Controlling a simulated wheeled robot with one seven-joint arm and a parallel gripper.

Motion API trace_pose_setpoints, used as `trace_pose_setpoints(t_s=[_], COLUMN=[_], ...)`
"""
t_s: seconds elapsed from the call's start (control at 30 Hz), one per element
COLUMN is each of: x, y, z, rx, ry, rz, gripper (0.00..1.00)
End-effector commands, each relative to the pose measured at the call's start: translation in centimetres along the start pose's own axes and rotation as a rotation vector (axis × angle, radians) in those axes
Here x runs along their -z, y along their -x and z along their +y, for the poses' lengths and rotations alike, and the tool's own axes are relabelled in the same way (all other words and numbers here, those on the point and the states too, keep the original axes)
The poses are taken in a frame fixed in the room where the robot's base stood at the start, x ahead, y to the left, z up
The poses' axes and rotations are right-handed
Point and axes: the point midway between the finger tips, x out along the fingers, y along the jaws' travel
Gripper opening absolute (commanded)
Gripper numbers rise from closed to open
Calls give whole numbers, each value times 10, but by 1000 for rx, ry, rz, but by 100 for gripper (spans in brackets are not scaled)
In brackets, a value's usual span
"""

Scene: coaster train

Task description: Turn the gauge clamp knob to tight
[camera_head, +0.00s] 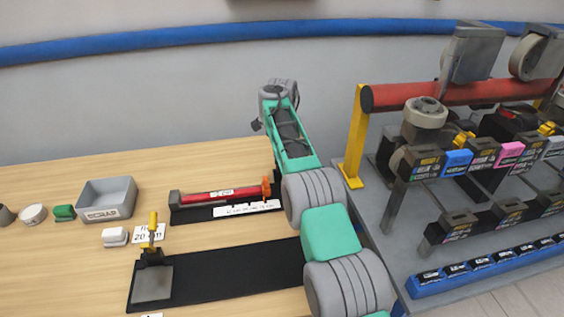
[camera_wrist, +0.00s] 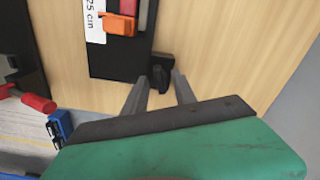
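A red gauge (camera_head: 220,195) lies on a black base on the wooden bench, with an orange piece (camera_head: 266,187) at its right end. The orange piece (camera_wrist: 118,24) also shows in the wrist view, beside a white label reading "25 cm". A small black knob-like part (camera_wrist: 162,80) sits at the end of the black base (camera_wrist: 118,62). My gripper (camera_wrist: 159,78) is open, its two fingertips on either side of that black part. I cannot tell whether they touch it or which way it is turned. In the head view my arm hides the fingers.
A black plate (camera_head: 220,277) with a yellow-handled lever (camera_head: 153,232) lies in front of the gauge. A grey bin (camera_head: 106,198) and small parts stand at left. A rack with a red bar (camera_head: 450,94) is at right. The bench behind the gauge is clear.

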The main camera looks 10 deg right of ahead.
Motion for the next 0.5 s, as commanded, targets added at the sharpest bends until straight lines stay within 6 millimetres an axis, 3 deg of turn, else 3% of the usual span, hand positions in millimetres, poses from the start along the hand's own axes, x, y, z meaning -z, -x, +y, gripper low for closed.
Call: trace_pose_setpoints(t_s=[0.13,0.37,0.5], x=[0,0,0], y=[14,66,78], z=[0,0,0], rx=[1,0,-1], ry=[0,1,0], rz=[0,0,0], gripper=[33,33,33])
